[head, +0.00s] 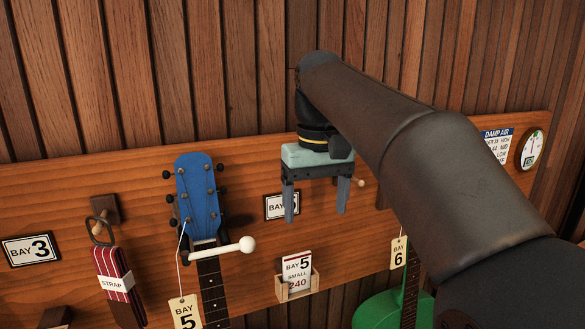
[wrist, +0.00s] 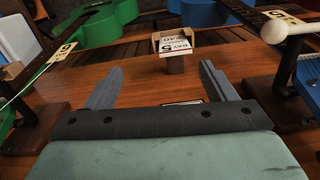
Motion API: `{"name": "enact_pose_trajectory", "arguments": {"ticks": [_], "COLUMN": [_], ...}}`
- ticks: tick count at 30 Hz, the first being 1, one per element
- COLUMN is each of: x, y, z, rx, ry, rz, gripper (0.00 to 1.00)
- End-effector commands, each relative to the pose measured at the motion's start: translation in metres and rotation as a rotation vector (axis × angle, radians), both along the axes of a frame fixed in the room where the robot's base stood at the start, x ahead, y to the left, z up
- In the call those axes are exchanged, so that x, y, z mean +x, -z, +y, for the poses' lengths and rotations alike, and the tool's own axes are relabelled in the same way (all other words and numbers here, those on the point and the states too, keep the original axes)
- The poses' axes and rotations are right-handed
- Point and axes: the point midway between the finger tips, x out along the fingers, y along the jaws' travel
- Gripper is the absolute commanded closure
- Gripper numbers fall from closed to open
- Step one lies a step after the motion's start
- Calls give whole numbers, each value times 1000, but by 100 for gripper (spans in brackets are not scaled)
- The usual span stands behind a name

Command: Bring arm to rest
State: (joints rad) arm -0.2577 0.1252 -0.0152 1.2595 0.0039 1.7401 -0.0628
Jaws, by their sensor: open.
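My gripper (head: 316,199) hangs in front of the wooden rail board in the head view, with its fingers pointing down. Its two fingers are apart and nothing is between them. In the wrist view my gripper (wrist: 160,88) also shows open and empty, with the board beyond it. My dark arm reaches in from the lower right of the head view and bends down to the gripper. The gripper partly covers a bay label (head: 282,206) on the board.
The blue-headed ukulele (head: 199,190) hangs left of my gripper, with a white-tipped peg (head: 246,245) across its neck. A small card holder (head: 297,285) is below. A green ukulele (head: 380,311) is partly behind my arm. A striped strap (head: 116,277) hangs at far left.

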Motion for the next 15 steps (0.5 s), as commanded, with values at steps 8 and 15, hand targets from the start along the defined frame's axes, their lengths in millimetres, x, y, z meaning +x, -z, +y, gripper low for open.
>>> {"name": "enact_pose_trajectory", "arguments": {"ticks": [8,15], "x": [-79,-165], "y": [122,228], "z": [-65,-98], "rx": [10,13], "ry": [163,274], "rz": [-36,-64], "gripper": [23,23]}}
